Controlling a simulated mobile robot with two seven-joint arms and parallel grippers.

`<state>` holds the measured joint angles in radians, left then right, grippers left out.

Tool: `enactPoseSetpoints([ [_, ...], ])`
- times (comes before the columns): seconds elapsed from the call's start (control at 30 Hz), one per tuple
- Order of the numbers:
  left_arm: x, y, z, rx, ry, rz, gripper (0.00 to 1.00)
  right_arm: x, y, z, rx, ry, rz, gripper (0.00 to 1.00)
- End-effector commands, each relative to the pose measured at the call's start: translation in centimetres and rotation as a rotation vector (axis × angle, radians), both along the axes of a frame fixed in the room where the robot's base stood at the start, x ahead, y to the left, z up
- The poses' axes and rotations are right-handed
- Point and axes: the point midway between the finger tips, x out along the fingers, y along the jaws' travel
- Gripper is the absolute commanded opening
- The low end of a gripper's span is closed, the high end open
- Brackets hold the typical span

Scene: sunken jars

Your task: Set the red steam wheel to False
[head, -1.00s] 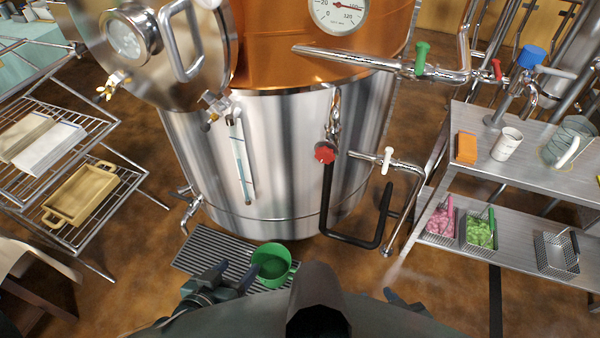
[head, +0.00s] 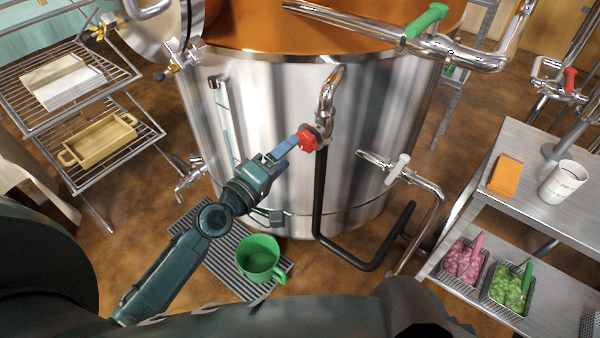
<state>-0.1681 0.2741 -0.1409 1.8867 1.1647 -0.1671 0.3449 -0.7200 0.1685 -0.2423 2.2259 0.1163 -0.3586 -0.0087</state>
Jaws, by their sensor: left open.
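The red steam wheel (head: 309,141) sits on a steel valve fitting on the front of the large steel and copper kettle (head: 270,110), above a black pipe. My left gripper (head: 294,144) is open, with its blue fingers right at the left side of the wheel. The fingertips overlap the wheel's edge in the head view; I cannot tell whether they touch it. Part of the wheel's left side is hidden by them. My right gripper does not show.
A green mug (head: 260,262) stands on the floor grate (head: 215,250) below my left arm. A white-handled valve (head: 398,168) and pipe are right of the wheel. A steel table (head: 535,180) stands at right, a wire rack (head: 110,100) at left.

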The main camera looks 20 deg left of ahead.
Motion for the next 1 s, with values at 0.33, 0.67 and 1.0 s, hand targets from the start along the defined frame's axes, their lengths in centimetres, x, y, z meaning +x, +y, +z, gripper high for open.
enactPoseSetpoints([
  [0.33,1.7,-0.6,-1.1,0.0,-0.003,0.001,0.75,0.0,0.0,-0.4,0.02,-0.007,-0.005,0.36],
  [0.67,4.9,-1.8,-1.3,0.002,0.0,0.0,0.75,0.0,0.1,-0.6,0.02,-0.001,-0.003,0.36],
  [1.0,6.1,-2.2,-1.3,0.002,-0.001,0.0,0.75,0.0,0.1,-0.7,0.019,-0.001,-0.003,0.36],
])
